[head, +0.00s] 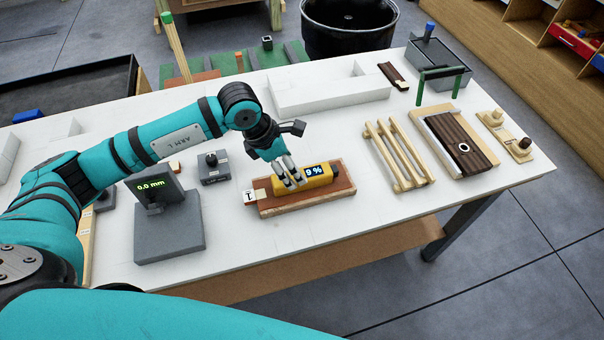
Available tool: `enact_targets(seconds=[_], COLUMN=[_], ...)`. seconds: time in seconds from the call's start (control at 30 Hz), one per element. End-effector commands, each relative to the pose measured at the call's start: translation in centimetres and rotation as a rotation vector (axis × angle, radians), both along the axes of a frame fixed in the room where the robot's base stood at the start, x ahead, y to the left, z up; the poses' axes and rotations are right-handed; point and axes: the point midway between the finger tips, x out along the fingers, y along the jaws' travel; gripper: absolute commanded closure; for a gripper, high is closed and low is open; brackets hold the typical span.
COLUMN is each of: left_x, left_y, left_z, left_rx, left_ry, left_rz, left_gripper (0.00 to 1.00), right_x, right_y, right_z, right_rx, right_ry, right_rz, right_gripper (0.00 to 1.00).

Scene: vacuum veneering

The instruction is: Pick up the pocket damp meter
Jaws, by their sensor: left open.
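The pocket damp meter (319,175) is a yellow block with a dark display reading "9 %". It lies on a brown wooden board (335,195) near the middle of the white table. My left gripper (291,183) points down at the meter's left part, its fingers in front of and over it. The gripper is open. The fingers hide part of the meter, and I cannot tell whether they touch it. My right gripper is not in view.
A grey gauge reading "0.0 mm" (168,235) stands left of the board on the white table (290,238). A small grey block (213,175) stands behind it. A wooden rack (398,155) and a dark veneer stack (462,145) lie to the right. The front table strip is clear.

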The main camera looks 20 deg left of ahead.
Motion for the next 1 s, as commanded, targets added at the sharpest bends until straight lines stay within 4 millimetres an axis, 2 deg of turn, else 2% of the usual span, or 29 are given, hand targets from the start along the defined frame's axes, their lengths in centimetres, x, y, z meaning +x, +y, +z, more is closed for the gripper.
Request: enact_targets(seconds=[0.27,0.37,0.53,0.8,1.0], left_x=[0.6,1.3,1.7,1.8,1.8], left_y=[-1.1,-1.9,-2.4,-2.5,-2.5], left_z=[-1.6,-2.7,-4.9,-5.3,-5.2], left_rx=[-0.001,-0.003,-0.001,-0.001,0.0], left_ry=[0.002,0.002,0.001,-0.002,-0.001], left_rz=[-0.001,0.0,0.001,0.0,0.0], left_gripper=[0.29,0.29,0.29,0.29,0.55], right_x=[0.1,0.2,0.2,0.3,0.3], right_y=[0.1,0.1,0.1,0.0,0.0], right_z=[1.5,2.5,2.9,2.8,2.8], right_rx=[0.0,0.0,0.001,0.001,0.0], right_ry=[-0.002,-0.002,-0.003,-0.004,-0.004], right_rz=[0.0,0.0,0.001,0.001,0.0], right_gripper=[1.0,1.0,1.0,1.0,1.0])
